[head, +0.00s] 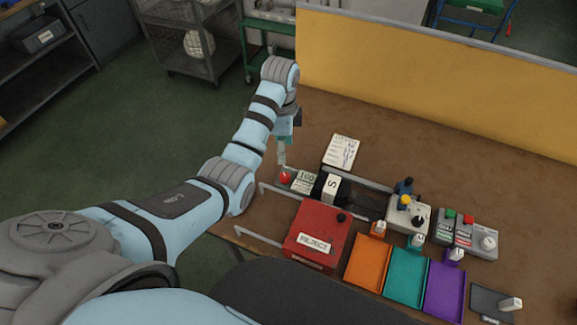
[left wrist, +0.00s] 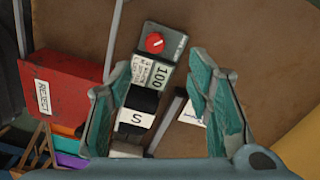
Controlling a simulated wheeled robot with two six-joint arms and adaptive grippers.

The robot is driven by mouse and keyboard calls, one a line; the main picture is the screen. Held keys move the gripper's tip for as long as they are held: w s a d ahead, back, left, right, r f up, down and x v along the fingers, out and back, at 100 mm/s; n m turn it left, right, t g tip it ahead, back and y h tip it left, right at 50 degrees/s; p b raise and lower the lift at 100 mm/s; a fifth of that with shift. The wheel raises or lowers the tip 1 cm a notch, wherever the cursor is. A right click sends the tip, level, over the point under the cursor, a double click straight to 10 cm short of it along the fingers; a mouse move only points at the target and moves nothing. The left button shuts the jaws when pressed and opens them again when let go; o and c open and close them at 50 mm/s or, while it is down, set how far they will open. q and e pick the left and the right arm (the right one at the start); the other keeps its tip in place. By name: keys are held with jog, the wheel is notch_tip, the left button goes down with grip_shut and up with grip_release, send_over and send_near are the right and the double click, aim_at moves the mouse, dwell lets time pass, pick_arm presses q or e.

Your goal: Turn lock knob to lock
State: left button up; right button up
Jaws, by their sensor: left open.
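The round red knob (left wrist: 155,42) sits on a small grey box (left wrist: 173,57) with small lettering, in the left wrist view. It has a short pale mark whose direction is hard to read. In the head view the red knob (head: 285,177) shows just below my left gripper (head: 282,155). My left gripper, also in the left wrist view (left wrist: 160,65), is open with nothing between its teal fingers. The knob lies beyond the fingertips, apart from them. A "100" counter (left wrist: 152,74) adjoins the box, followed by a black piece labelled "S" (left wrist: 136,117). My right gripper is not in view.
A red REJECT box (head: 318,232) stands in front, with orange (head: 366,263), teal (head: 407,272) and purple (head: 445,288) trays to its right. Two control boxes (head: 408,214) (head: 468,236) stand behind them. A paper card (head: 341,151) lies behind the knob. A yellow panel (head: 430,85) bounds the table.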

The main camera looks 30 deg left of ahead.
pick_arm(q)
jog(key=b, duration=0.2)
send_over(285, 174)
jog(key=s, duration=0.2)
notch_tip(285, 174, down, 7)
jog(key=shift+r, duration=0.1)
jog(key=f, duration=0.2)
jog(key=w+f, duration=0.1)
jog(key=shift+w+f, duration=0.2)
jog(key=shift+f, duration=0.15)
jog(key=shift+w+f+b, duration=0.3)
jog(key=shift+w+f, duration=0.05)
jog(key=shift+f, duration=0.25)
jog(key=shift+s+a+r, duration=0.1)
jog(key=shift+s+r, duration=0.15)
jog(key=shift+s, duration=0.1)
jog(key=shift+c, duration=0.2)
jog(key=shift+s+r, duration=0.1)
jog(key=shift+s, duration=0.05)
jog(key=c, duration=1)
grip_shut()
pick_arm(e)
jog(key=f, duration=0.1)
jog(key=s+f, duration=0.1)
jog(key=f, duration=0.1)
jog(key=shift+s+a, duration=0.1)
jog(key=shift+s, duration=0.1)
